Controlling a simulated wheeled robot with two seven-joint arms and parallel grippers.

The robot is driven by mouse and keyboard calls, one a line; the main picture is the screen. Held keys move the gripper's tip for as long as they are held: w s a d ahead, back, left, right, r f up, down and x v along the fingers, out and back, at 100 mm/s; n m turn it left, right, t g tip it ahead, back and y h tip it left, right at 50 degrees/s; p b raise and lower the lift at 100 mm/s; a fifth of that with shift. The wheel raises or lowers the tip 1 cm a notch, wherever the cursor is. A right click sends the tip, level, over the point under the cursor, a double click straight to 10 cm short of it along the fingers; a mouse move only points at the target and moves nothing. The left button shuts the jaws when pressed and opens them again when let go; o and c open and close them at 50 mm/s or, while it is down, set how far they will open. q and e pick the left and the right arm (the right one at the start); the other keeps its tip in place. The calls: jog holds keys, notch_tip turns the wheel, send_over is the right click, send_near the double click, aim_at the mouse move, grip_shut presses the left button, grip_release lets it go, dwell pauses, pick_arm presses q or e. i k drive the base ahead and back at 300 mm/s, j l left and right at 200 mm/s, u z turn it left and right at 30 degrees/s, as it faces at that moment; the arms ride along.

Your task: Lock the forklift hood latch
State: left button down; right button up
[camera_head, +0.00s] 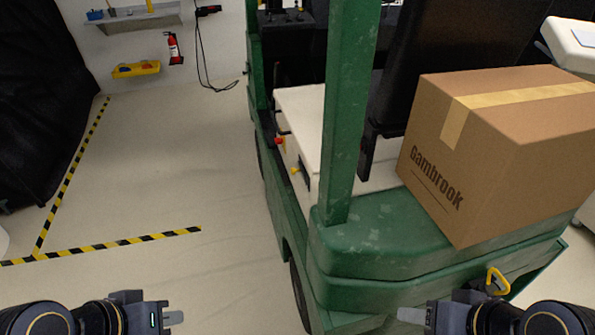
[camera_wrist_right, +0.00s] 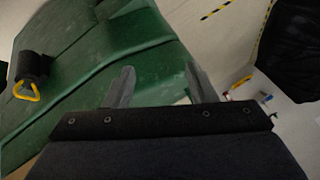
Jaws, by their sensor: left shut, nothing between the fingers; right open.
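The green forklift (camera_head: 385,240) stands with its rear toward me. A yellow loop handle (camera_head: 497,281), which looks like the hood latch, is on its rear face at the lower right, just above my right wrist. In the right wrist view the yellow loop (camera_wrist_right: 27,91) hangs from a black block (camera_wrist_right: 33,67) at the far left, apart from the fingers. I cannot tell its lock state. My right gripper (camera_head: 412,315) is open and empty, left of the latch; its spread fingers (camera_wrist_right: 158,88) are over the green body. My left gripper (camera_head: 173,318) is shut and empty, over the floor.
A cardboard box (camera_head: 500,140) sits on the green rear hood, beside a green post (camera_head: 348,110). Yellow-black floor tape (camera_head: 120,244) crosses the open floor at left. A black cover (camera_head: 40,90) stands far left. A fire extinguisher (camera_head: 173,48) hangs on the wall.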

aim_at(293, 171)
jog(key=i+j, duration=0.2)
jog(key=j, duration=0.15)
jog(key=i+j+z, duration=0.1)
jog(key=i+j, duration=0.35)
jog(key=j, duration=0.2)
jog(key=i+j+z, duration=0.1)
jog(key=i+j, duration=0.35)
jog(key=j, duration=0.25)
